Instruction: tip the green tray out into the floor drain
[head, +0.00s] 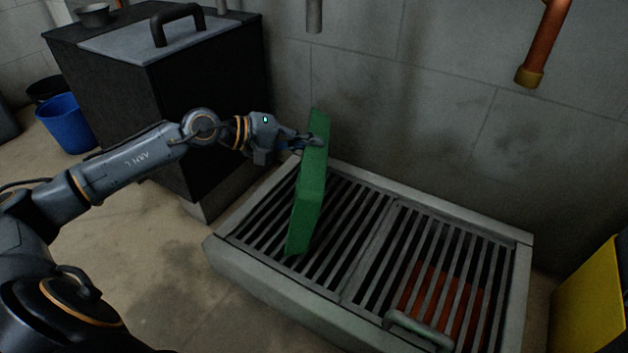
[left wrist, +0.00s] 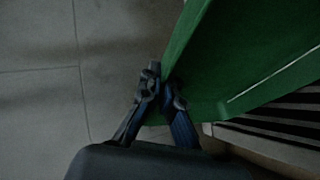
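The green tray (head: 312,190) is tilted steeply on its side above the left part of the floor drain (head: 225,262), a raised grey frame with dark slatted grates. My left gripper (head: 314,141) is at the tray's upper left edge and looks shut on it. In the left wrist view the fingers (left wrist: 160,95) meet at the rim of the tray (left wrist: 235,55). The tray's inside is mostly turned away, so I cannot tell whether anything is in it. My right gripper is not in view.
A black cabinet (head: 205,110) with a handled lid stands left of the drain. A blue bucket (head: 66,125) is at the far left. A copper pipe (head: 545,40) hangs above the drain's right side. A yellow panel (head: 592,300) stands at the right.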

